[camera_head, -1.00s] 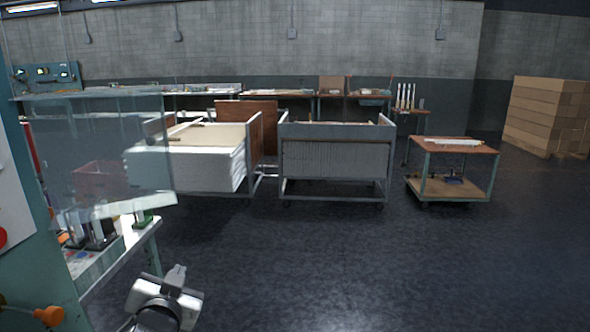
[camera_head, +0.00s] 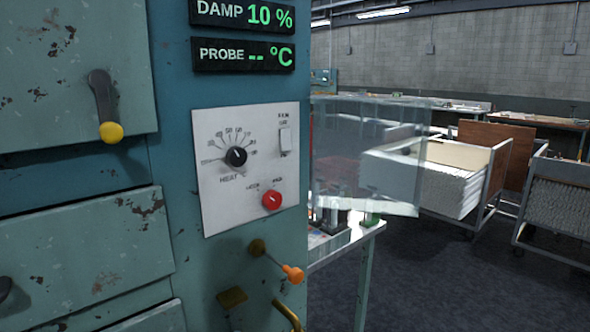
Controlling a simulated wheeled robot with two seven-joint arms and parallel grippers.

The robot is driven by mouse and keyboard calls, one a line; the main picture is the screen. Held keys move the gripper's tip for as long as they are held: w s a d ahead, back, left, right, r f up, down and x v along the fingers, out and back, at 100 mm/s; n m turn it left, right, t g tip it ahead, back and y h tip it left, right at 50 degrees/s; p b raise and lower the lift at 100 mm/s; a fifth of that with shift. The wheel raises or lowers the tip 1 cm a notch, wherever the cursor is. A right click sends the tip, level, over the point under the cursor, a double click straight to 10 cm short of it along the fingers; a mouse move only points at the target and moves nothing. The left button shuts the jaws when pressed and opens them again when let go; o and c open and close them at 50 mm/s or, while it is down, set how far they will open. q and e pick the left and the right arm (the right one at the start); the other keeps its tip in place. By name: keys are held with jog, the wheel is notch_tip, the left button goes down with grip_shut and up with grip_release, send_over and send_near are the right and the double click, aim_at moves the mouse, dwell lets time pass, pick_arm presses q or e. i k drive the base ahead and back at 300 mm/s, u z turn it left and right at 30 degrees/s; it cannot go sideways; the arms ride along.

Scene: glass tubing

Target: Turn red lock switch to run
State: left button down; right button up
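The red lock switch (camera_head: 272,200) is a round red knob at the lower right of a white control plate (camera_head: 215,205) on the teal cabinet. Small lettering sits on either side above it, too small to read surely. A pale line on its face slants; I cannot tell which setting it marks. Above it on the plate are a white rocker switch (camera_head: 285,140) and a black heat dial (camera_head: 236,157). Neither of my grippers shows in the current head view.
A yellow-knobbed handle (camera_head: 110,131) is on the left door.

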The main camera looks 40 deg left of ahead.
aim_at(272, 199)
jog(key=u, duration=2.2)
jog(key=k, duration=0.6)
jog(key=z, duration=0.05)
jog(key=i, duration=1.15)
jog(key=z, duration=1.2)
